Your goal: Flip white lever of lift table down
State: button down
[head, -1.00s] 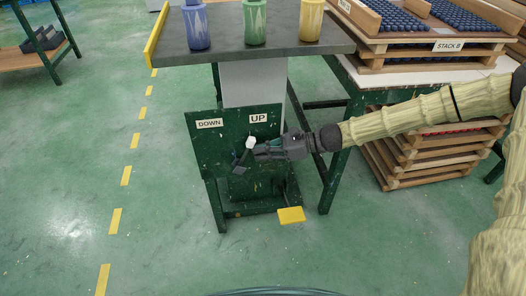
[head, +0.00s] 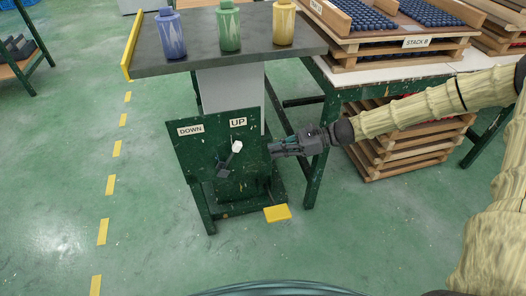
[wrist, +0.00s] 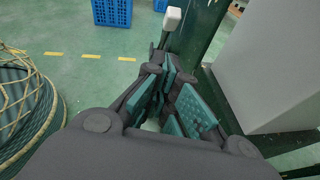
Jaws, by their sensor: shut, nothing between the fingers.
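The lift table's dark green panel (head: 190,153) carries a DOWN label (head: 191,130) on the left and an UP label (head: 238,122) on the right. The lever's white knob (head: 237,146) is below the UP label. Its dark shaft slopes down-left to a pivot (head: 222,172). The white knob (wrist: 172,18) also shows at the top of the wrist view, beyond the fingers. My gripper (head: 271,150) is at the panel's right edge, right of the knob, with a gap between them. Its teal-padded fingers (wrist: 175,75) are shut and empty.
The grey lift tabletop (head: 215,48) bears a blue bottle (head: 171,35), a green bottle (head: 228,28) and a yellow bottle (head: 283,24). A yellow pedal (head: 277,213) is at the base. Wooden trays (head: 400,150) are stacked at right. Floor left of the panel is clear.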

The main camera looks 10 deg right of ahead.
jog(key=shift+v, duration=1.3)
jog(key=shift+d+f+p, duration=0.2)
jog(key=shift+f+p, duration=0.2)
jog(key=shift+f, duration=0.25)
jog(key=shift+d+f+p, duration=0.15)
jog(key=shift+f+p, duration=0.2)
jog(key=shift+f, duration=0.35)
jog(key=b, duration=0.2)
send_near(231, 156)
jog(key=a+f, duration=0.2)
jog(key=f, duration=0.1)
jog(key=a+f, duration=0.1)
jog(key=shift+w+a+f, duration=0.3)
jog(key=shift+f, duration=0.1)
jog(key=shift+w+a+r, duration=0.15)
jog(key=shift+a+r, duration=0.3)
jog(key=shift+a, duration=0.2)
jog(key=shift+r, duration=0.1)
